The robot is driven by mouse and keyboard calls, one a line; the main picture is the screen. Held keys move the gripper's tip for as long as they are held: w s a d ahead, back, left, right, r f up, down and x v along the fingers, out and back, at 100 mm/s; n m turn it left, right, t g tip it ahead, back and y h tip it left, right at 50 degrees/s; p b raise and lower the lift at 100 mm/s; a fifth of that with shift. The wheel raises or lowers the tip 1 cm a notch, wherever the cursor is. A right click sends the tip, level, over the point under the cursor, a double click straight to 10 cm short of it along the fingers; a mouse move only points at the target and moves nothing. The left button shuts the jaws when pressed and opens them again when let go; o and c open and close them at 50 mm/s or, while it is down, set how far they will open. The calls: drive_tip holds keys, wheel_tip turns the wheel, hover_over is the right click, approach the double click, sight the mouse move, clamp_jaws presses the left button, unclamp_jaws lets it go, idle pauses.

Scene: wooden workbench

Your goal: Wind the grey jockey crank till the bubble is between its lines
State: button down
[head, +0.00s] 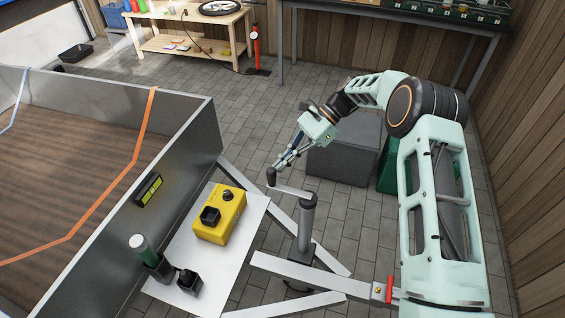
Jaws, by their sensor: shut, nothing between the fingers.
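The grey jockey crank (291,191) is an arm on top of the upright jockey post (306,225), with a dark upright handle (271,176) at its left end. My gripper (277,167) is shut and empty, its fingertips just above or beside the handle; I cannot tell whether they touch it. A yellow-green level vial (148,190) in a dark frame is fixed on the outside of the grey trailer wall. Its bubble and lines are too small to read here.
Drawbar beams (290,270) surround the post, with a red lever (389,287) at right. A grey box (345,155) stands behind my gripper.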

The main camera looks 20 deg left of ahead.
drive_tip(key=shift+w, duration=0.1)
drive_tip(key=v, duration=1.2)
idle(0.4)
